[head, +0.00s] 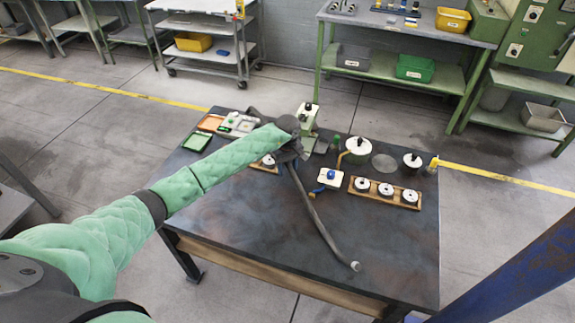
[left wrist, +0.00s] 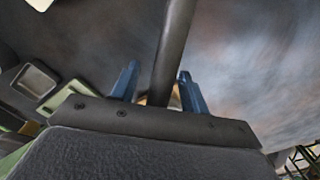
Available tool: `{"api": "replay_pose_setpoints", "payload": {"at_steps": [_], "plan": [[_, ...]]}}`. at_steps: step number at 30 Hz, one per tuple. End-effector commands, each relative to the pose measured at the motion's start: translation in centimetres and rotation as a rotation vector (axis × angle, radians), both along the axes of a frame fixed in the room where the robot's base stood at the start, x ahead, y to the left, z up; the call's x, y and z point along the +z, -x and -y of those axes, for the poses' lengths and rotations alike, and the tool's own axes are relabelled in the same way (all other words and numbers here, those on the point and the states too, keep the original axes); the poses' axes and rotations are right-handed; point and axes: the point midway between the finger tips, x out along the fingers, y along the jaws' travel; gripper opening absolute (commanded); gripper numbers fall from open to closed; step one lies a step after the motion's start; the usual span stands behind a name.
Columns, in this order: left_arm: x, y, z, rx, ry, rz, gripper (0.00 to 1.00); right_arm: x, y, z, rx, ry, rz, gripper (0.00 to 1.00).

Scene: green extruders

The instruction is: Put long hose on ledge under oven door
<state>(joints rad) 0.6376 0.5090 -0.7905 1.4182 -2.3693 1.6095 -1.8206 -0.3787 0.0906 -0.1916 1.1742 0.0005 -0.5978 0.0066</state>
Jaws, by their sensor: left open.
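The long hose (head: 322,222) is dark grey and lies on the dark table (head: 385,240). It runs from under my left wrist toward the front, ending in a pale tip. A dark length beyond the wrist looks like its other part. No oven door or ledge can be made out. My right gripper is not in view.
Small trays (head: 212,122) lie back left. The table's front right is clear. A green workbench (head: 390,68) stands behind.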

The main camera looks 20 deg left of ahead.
Motion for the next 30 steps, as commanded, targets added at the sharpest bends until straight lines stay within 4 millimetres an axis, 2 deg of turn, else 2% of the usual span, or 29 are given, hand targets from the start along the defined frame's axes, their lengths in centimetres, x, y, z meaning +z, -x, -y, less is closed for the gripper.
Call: {"api": "replay_pose_setpoints", "payload": {"at_steps": [7,12,14,28,30], "plan": [[-0.1,0.0,0.0,-0.001,0.000,0.000,0.43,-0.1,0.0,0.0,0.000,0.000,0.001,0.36],[-0.1,0.0,0.0,-0.001,0.000,0.000,0.10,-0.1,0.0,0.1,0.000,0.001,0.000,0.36],[-0.1,0.0,0.0,-0.001,0.000,0.000,0.00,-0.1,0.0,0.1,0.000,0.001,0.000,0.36],[0.7,-0.1,0.0,-0.001,-0.001,0.002,0.00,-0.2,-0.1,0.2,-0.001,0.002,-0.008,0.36],[1.3,-0.1,0.0,-0.002,-0.001,0.004,0.00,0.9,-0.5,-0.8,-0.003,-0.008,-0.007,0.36]]}}
